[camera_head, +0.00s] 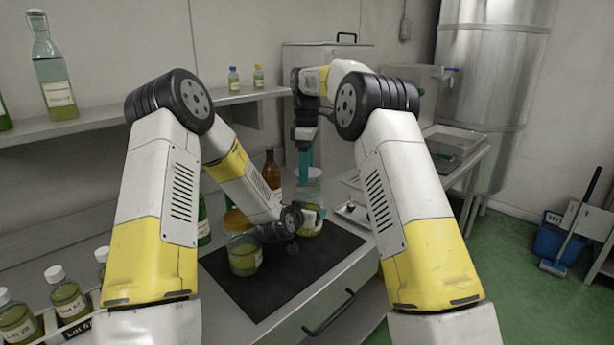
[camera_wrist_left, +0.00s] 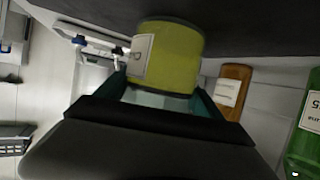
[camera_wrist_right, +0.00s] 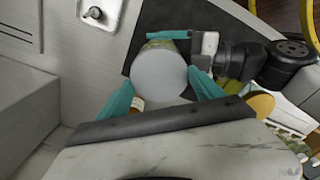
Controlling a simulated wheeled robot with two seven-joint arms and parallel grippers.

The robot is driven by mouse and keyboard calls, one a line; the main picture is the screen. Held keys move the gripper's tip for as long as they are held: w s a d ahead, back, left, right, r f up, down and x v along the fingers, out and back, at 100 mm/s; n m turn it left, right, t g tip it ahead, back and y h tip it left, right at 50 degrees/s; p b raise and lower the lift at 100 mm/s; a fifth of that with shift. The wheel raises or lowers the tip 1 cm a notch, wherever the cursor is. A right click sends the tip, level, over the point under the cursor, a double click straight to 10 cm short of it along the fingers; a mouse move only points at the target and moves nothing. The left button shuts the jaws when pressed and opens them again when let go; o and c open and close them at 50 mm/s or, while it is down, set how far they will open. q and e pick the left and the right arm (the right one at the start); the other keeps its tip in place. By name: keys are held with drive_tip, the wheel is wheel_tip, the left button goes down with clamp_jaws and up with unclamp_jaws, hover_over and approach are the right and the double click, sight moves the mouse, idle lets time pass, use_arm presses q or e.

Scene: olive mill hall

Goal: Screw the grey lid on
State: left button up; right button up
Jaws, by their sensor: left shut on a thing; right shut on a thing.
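The grey lid (camera_wrist_right: 159,75) is a round disc between the teal fingers of my right gripper (camera_wrist_right: 157,84), which is shut on it. The jar with yellow-green contents (camera_wrist_left: 172,55) is between the fingers of my left gripper (camera_wrist_left: 160,94), which is shut on its clear glass part. In the head view the jar (camera_head: 310,192) is over the dark mat, with my right gripper (camera_head: 305,168) pointing down from above and my left gripper (camera_head: 314,217) at its side. The lid lies over the jar's top; I cannot tell whether they touch.
A jar with an orange lid (camera_head: 244,256) stands on the dark mat (camera_head: 276,283), left of the held jar. Brown (camera_head: 271,168) and green bottles stand behind. Labelled small bottles (camera_head: 66,295) fill a rack at the front left. The mat's front is clear.

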drive_tip(key=shift+f, duration=0.6)
drive_tip(key=shift+f, duration=0.9)
drive_tip(key=shift+f, duration=0.55)
